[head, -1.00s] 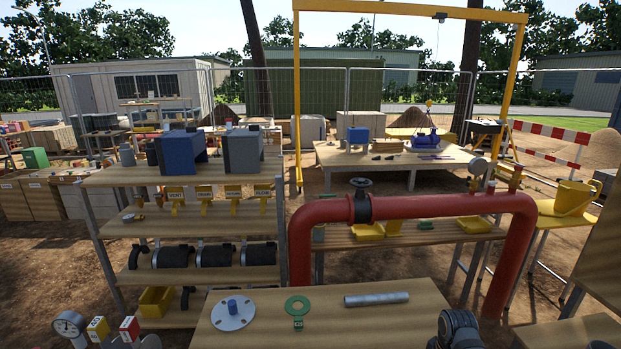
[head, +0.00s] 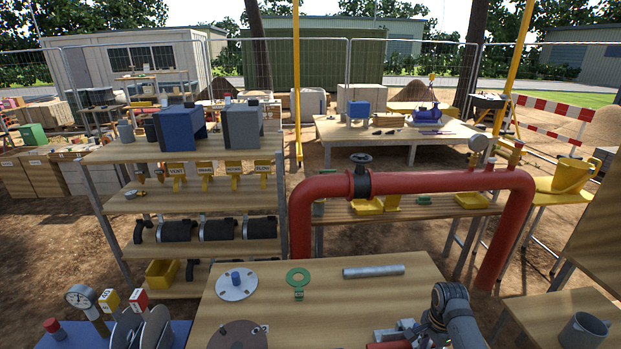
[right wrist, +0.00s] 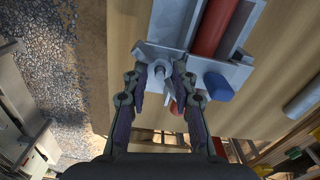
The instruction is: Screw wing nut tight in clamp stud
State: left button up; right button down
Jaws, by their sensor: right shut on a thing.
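In the right wrist view, a grey clamp (right wrist: 205,62) holds a red pipe (right wrist: 214,28). My right gripper (right wrist: 160,78) has its two dark fingers on either side of the clamp's small grey stud (right wrist: 158,70). It is shut on a small piece there, taken to be the wing nut, which is mostly hidden between the fingers. In the head view, my right arm reaches over the front table at the lower right, and the clamp (head: 398,332) shows partly beside it. My left gripper is not in view.
A blue part (right wrist: 218,87) sits close beside the right fingers. The front table (head: 330,302) also bears a flanged disc (head: 237,287), a green ring tag (head: 298,280) and a grey tube (head: 373,271). A large red pipe arch (head: 430,182) stands behind it.

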jog(key=m, duration=0.3)
jog(key=shift+s+f, duration=0.1)
jog(key=shift+f, duration=0.05)
jog(key=c, duration=1)
grip_release()
jog(key=shift+o, duration=0.3)
jog(key=o, duration=0.4)
jog(key=shift+o, duration=0.2)
notch_tip(320, 180, up, 12)
